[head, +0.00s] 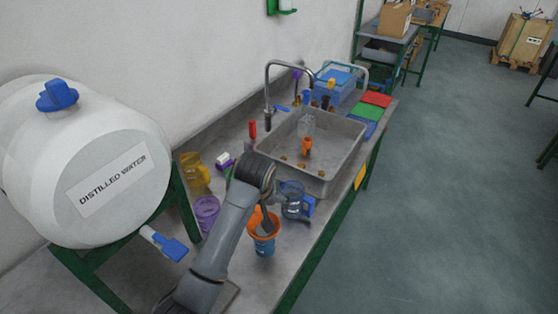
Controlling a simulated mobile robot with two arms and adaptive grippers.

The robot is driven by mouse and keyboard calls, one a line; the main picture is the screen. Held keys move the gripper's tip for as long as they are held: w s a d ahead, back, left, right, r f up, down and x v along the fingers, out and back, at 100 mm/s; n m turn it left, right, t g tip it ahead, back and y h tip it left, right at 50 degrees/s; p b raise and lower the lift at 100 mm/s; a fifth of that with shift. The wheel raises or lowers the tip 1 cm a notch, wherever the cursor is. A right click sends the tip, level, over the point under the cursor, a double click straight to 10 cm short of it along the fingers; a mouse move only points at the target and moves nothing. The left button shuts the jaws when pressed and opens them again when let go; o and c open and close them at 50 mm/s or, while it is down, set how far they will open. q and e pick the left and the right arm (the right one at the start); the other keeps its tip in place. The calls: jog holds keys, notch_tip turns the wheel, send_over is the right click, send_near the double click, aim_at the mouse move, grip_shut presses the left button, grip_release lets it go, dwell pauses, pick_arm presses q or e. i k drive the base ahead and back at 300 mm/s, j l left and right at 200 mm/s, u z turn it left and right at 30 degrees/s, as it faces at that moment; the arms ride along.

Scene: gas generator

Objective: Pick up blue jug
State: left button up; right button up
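A dark blue see-through jug (291,202) stands upright on the grey bench, by the near edge of the sink. Its bright blue handle (309,206) faces right. My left gripper (268,226) hangs from the arm that comes in from the lower left. It points down over an orange-topped vessel with a blue lower part (263,247), just left of and nearer than the blue jug. The gripper is small and dark, so its finger opening and any hold cannot be made out. My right gripper is not in view.
A metal sink (348,158) lies behind the jug, with bottles and small parts in it. A yellow jug (194,172) and a purple jug (207,211) stand left of the arm. A large distilled water tank (80,150) fills the left. Open floor lies right.

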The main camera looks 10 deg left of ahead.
aim_at(297, 203)
jog(key=k+l, duration=0.2)
jog(key=k, duration=0.3)
jog(key=k+l, duration=0.2)
jog(key=k, duration=0.25)
